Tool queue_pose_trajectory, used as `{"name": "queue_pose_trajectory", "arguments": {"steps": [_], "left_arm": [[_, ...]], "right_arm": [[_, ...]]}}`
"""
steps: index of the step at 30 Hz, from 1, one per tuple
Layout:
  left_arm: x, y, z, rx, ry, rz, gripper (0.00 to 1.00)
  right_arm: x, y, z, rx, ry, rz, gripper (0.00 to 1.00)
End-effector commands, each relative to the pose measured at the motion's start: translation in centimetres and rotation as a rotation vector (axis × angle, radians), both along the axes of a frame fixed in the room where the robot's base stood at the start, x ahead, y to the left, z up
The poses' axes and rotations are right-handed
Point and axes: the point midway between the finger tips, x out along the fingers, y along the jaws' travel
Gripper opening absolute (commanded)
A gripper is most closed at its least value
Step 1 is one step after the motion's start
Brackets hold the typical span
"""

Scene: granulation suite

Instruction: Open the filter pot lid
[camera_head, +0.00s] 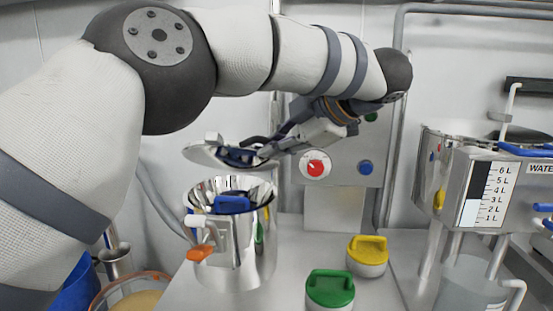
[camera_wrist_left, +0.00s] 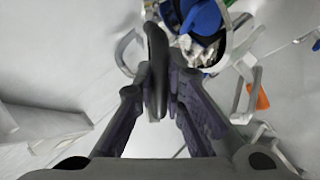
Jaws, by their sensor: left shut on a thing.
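The filter pot (camera_head: 235,255) is a shiny steel vessel standing on the bench, its top uncovered in the head view. A blue part (camera_head: 232,204) shows inside its mouth. The lid (camera_head: 206,155), a pale metal disc, is above the pot, apart from its rim and slightly tilted. My right gripper is not in view.
A green-lidded jar (camera_head: 330,290) and a yellow-lidded jar (camera_head: 367,255) stand right of the pot. A control panel (camera_head: 340,150) with a red knob is behind. A steel water tank (camera_head: 490,185) is at the right. An orange-rimmed container (camera_head: 133,290) is at lower left.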

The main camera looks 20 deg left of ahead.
Motion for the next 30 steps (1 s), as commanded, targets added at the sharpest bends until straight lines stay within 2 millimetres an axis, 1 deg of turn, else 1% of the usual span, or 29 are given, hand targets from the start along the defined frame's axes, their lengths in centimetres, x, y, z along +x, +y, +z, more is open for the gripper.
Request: {"name": "queue_pose_trajectory", "arguments": {"steps": [14, 15, 17, 18, 26, 28, 30], "left_arm": [[0.2, 0.2, 0.4, -0.001, 0.018, 0.002, 0.0], [0.2, 0.2, 0.4, -0.001, 0.018, 0.002, 0.12], [0.2, 0.2, 0.3, -0.001, 0.018, 0.002, 0.26], [0.2, 0.2, 0.3, -0.001, 0.018, 0.001, 0.31], [0.2, 0.1, 0.3, -0.003, 0.017, 0.0, 0.31], [0.1, -0.3, 0.6, -0.002, 0.017, 0.0, 0.31], [-0.2, -1.3, 1.3, -0.001, 0.015, -0.003, 0.31]], "right_arm": [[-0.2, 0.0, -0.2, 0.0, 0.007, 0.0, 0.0], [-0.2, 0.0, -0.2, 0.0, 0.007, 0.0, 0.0], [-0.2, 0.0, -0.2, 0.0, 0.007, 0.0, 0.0], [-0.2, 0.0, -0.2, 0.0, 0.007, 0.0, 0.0], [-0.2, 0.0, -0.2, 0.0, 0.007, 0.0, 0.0], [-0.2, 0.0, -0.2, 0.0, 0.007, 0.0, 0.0], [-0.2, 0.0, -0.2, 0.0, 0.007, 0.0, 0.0]]}}
